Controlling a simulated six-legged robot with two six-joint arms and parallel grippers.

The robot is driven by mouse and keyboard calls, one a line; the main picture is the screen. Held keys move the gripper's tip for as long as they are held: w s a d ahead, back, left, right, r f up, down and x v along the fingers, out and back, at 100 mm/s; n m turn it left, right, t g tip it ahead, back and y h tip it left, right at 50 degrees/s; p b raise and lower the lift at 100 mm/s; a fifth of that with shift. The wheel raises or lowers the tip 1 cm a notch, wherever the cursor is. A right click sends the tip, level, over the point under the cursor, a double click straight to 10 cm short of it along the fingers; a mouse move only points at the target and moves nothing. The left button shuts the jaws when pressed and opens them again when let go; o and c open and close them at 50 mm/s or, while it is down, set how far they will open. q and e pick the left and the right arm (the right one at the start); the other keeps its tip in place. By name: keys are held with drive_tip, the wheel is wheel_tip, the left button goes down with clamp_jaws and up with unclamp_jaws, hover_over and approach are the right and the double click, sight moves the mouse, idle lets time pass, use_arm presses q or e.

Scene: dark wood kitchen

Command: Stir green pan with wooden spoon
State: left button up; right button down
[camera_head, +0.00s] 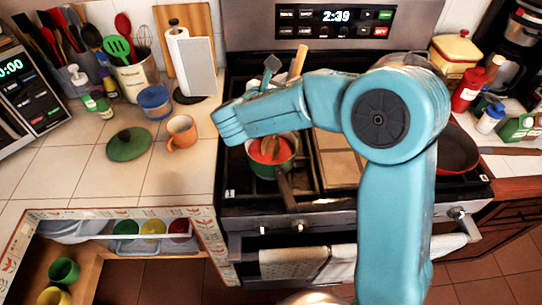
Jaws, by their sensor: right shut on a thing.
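The green pan (285,168) sits on the front left of the stove, its dark handle pointing towards me. It holds red-orange food. The wooden spoon (298,62) leans with its handle above my blue right arm and its lower end (270,146) in the food. The middle of the spoon is hidden behind the arm. My right gripper (272,66) is mostly hidden behind my forearm; a blue part shows beside the handle, and it is shut on the spoon. My left gripper is not in view.
A wooden board (338,160) lies on the stove right of the pan, and a dark pan (457,150) stands further right. An orange mug (181,132) and green lid (128,144) are on the left counter. An open drawer (215,255) with cups is at lower left.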

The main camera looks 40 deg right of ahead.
drive_tip(key=shift+r, duration=0.1)
idle(0.4)
wheel_tip(320, 180, up, 8)
drive_tip(key=p, duration=0.6)
drive_tip(key=shift+f, duration=0.2)
wheel_tip(320, 180, up, 4)
drive_tip(key=p, duration=0.3)
idle(0.3)
idle(0.4)
